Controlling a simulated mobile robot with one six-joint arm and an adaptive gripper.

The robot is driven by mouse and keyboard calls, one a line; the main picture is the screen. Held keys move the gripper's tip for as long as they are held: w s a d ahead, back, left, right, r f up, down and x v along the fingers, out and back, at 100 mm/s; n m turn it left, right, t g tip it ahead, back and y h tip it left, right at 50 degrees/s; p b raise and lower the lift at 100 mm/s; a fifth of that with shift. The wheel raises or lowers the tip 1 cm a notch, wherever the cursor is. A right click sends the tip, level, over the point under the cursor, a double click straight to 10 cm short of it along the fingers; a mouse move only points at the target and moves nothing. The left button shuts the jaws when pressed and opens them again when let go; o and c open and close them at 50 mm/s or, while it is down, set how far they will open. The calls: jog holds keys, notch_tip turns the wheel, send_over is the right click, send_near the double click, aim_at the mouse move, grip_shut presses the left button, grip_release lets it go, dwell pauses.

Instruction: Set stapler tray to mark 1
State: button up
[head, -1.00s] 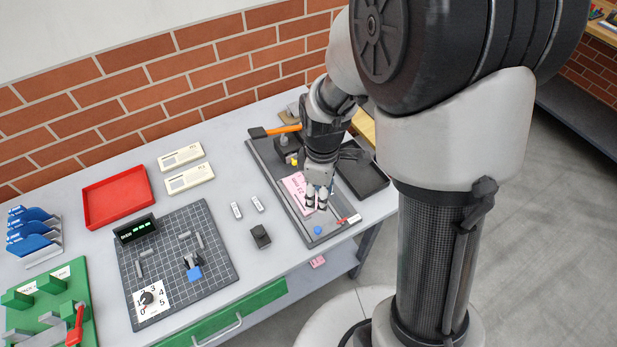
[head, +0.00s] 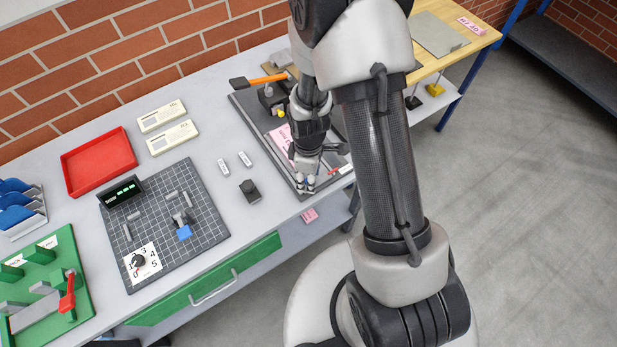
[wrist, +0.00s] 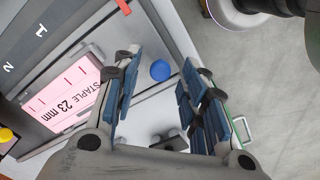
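The stapler tray assembly (head: 243,99) is a dark grey bed at the right end of the bench, with a pink card (wrist: 62,92) reading "STAPLE 23 mm" on it. In the wrist view a dark strip carries the marks 1 (wrist: 41,30) and 2 (wrist: 8,68). A red pointer (wrist: 123,7) shows at the top edge. A round blue knob (wrist: 160,70) sits on the pale plate, between and beyond my fingers. My gripper (head: 307,185) is open over the bed's near end, fingers apart, holding nothing. It hides the knob in the head view.
A gridded mat with a dial (head: 139,262) and a red tray (head: 98,162) are further left.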

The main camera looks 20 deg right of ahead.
jog(key=shift+f, duration=0.3)
jog(key=shift+c, duration=0.5)
grip_shut()
